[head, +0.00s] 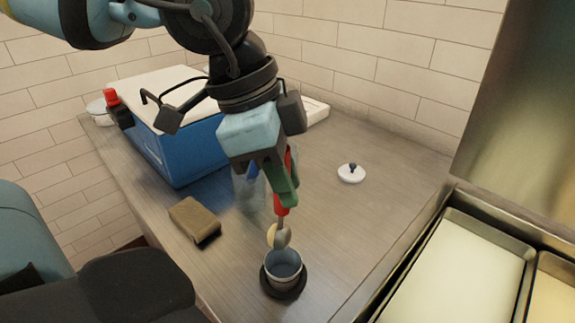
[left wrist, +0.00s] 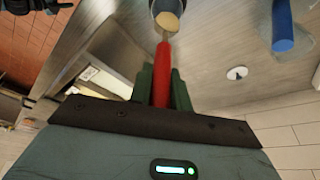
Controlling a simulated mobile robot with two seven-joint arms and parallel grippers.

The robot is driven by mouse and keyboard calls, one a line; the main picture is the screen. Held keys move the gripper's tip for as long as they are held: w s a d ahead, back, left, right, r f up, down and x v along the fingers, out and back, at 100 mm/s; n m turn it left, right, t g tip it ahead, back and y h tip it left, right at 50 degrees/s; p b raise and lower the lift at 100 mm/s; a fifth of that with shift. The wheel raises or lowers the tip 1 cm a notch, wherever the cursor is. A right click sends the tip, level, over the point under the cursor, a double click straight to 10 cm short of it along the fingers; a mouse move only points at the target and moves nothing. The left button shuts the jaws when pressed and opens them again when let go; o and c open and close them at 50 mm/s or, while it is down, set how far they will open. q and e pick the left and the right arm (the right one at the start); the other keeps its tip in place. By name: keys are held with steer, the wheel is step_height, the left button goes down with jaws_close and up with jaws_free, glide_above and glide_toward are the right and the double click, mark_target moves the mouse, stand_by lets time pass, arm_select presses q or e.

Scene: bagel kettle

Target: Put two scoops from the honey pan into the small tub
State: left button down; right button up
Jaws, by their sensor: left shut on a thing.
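My left gripper (head: 283,193) is shut on the red handle of a scoop (head: 282,208), which hangs down from the fingers. The scoop also shows in the left wrist view (left wrist: 162,75). Its small round bowl looks tilted and shows a cream-tan patch; I cannot tell how full it is. The bowl is just above the opening of the small tub (head: 283,283). The tub is grey with a dark inside and stands upright on a dark round base. In the left wrist view the tub (left wrist: 168,5) is cut off by the top edge. My right gripper is not seen.
Two pans, one with pale cream contents (head: 455,270) and one yellower (head: 557,295), sit in the right-hand well; I cannot tell which holds honey. A brown sponge (head: 194,219), blue cooler (head: 185,150), white lid (head: 351,173) and blue-handled tool (left wrist: 283,25) are nearby.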

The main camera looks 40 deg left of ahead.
mark_target(279, 219)
arm_select(q)
steer(key=shift+f+b, duration=0.3)
steer(key=shift+f, duration=0.6)
steer(key=shift+f+b, duration=0.8)
steer(key=shift+f, duration=0.05)
step_height(279, 219, down, 3)
steer(key=b, duration=0.2)
steer(key=shift+r+b, duration=0.2)
steer(key=shift+b, duration=0.2)
steer(key=shift+f, duration=0.1)
steer(key=shift+f+b, duration=0.1)
steer(key=shift+b, duration=0.45)
steer(key=shift+s+a, duration=0.1)
steer(key=shift+a, duration=0.2)
steer(key=shift+s+a, duration=0.15)
steer(key=shift+a, duration=0.1)
stand_by(0.6)
steer(key=shift+w+d+b, duration=0.25)
steer(key=shift+d+b, duration=0.25)
steer(key=shift+b, duration=0.05)
